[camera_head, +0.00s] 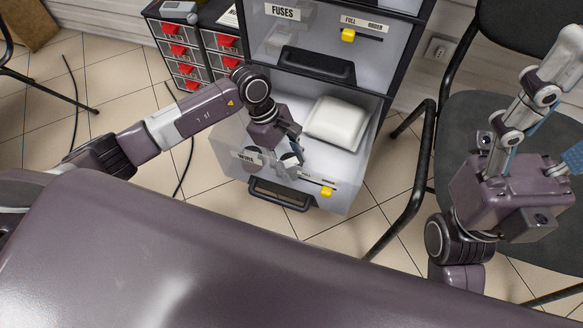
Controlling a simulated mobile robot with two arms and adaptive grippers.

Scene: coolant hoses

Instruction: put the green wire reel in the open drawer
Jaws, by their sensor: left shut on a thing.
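The open drawer (337,190) is a clear-walled drawer with a dark handle, pulled out low in the cabinet. My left gripper (289,158) reaches down into it from above, just behind the front panel. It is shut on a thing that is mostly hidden. A round grey shape (253,158) shows through the front panel beside the fingers, apparently part of the reel. No green shows, so I cannot make out the reel's wire or whether it touches the drawer floor. My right gripper (567,100) is open at the right edge, its fingertips partly out of view.
A white padded packet (337,122) lies at the back right of the drawer. The fuses drawer (330,40) above is shut. Small red-handled drawers (180,50) stand at left. A black chair (440,150) stands close on the right. Tiled floor lies around.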

